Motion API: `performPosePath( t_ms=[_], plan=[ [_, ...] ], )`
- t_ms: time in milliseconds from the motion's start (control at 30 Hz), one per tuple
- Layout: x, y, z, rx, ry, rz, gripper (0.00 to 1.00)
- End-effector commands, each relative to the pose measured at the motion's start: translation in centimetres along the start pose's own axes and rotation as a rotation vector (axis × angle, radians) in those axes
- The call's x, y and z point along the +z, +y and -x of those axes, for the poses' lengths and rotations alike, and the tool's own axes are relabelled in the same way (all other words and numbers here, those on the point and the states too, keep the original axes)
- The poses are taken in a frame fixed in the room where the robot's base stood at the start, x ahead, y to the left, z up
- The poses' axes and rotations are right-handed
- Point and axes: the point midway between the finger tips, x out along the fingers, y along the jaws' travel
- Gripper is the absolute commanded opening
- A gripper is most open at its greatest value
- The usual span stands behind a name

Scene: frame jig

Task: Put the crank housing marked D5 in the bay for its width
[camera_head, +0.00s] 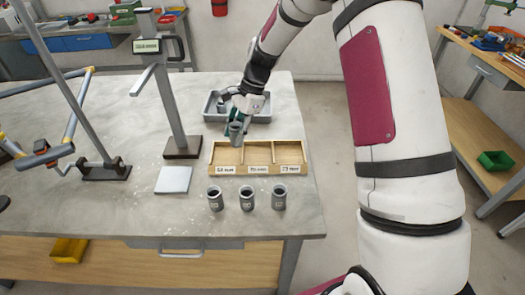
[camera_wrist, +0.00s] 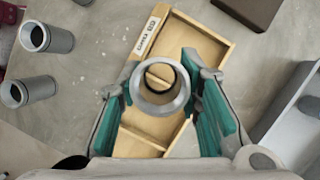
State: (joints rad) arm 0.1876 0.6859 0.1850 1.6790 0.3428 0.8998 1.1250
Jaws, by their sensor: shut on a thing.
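My gripper (camera_head: 240,117) is shut on a grey hollow crank housing (camera_head: 236,133), held upright above the left part of a wooden bay tray (camera_head: 243,171). In the wrist view the teal fingers of my gripper (camera_wrist: 160,88) flank the held housing (camera_wrist: 161,92), whose open end faces the camera. No mark on it is readable. Three similar housings stand in front of the tray: left (camera_head: 215,199), middle (camera_head: 246,199) and right (camera_head: 279,197).
A grey bin (camera_head: 212,108) with a part in it stands behind the wooden tray. A gauge stand with a display (camera_head: 147,46) rises at the left, with a pale plate (camera_head: 173,180) in front. A tubular frame jig (camera_head: 103,171) stands further left. The table's right edge is close.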

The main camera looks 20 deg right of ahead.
Motion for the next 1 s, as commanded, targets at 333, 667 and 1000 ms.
performPosePath(
  t_ms=[333,667,1000],
  plan=[
    [-2.6,0.4,3.0,-0.371,0.002,-0.886,0.00],
    [-4.4,1.1,4.1,-0.485,0.002,-1.173,0.00],
    [-6.5,1.1,-0.5,-0.487,0.002,-1.185,0.00]
  ],
)
